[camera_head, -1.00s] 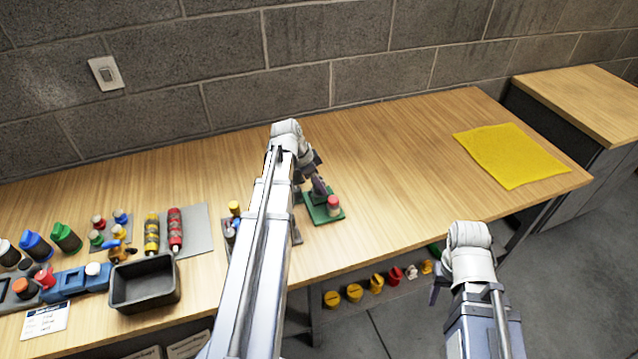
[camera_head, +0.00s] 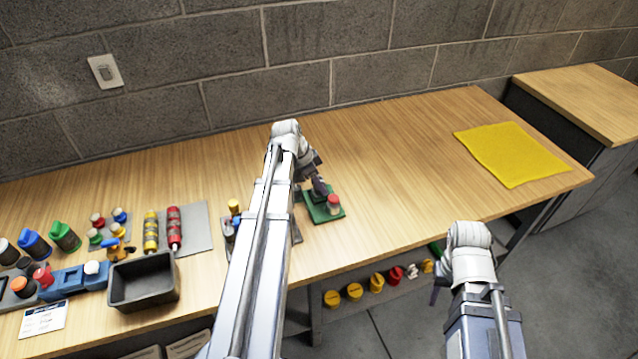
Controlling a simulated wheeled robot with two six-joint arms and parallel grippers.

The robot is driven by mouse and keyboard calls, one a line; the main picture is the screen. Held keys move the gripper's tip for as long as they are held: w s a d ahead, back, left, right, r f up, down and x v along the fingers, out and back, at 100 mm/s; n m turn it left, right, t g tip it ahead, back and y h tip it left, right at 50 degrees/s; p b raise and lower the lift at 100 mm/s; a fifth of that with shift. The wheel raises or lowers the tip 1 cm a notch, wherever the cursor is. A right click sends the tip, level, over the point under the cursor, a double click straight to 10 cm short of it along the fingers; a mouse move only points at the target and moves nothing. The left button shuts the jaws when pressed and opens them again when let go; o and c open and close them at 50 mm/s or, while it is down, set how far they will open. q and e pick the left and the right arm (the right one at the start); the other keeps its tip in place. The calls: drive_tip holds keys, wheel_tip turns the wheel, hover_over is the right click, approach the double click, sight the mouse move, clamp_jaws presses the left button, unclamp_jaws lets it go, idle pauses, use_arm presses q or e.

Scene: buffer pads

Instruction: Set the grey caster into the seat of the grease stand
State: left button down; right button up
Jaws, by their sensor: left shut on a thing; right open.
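My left gripper (camera_head: 319,188) is low over a small green stand (camera_head: 322,215) in the middle of the table. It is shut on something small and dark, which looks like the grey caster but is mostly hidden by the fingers. The green stand, which looks like the grease stand, bears a red-topped pot (camera_head: 333,204) at its right side. Its seat is hidden under my gripper, so I cannot tell whether the caster touches it. My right gripper (camera_head: 437,292) is open and empty, off the table's front edge.
An empty dark bin (camera_head: 145,282), a blue rack (camera_head: 75,281) and several bottles stand at the left. A grey mat (camera_head: 197,228) bears red and yellow rolls. A yellow cloth (camera_head: 511,154) lies at the right. The table between stand and cloth is clear.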

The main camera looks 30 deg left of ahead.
use_arm(q)
drive_tip(key=shift+f+b, duration=0.7)
drive_tip(key=shift+f, duration=0.05)
drive_tip(key=shift+c, duration=2.1)
unclamp_jaws()
drive_tip(key=shift+r, duration=0.15)
drive_tip(key=p+v, duration=0.6)
drive_tip(key=shift+s+r, duration=0.1)
drive_tip(key=shift+r, duration=0.25)
drive_tip(key=shift+s+a+r+p, duration=0.2)
drive_tip(key=shift+r+p, duration=0.2)
drive_tip(key=shift+p, duration=0.2)
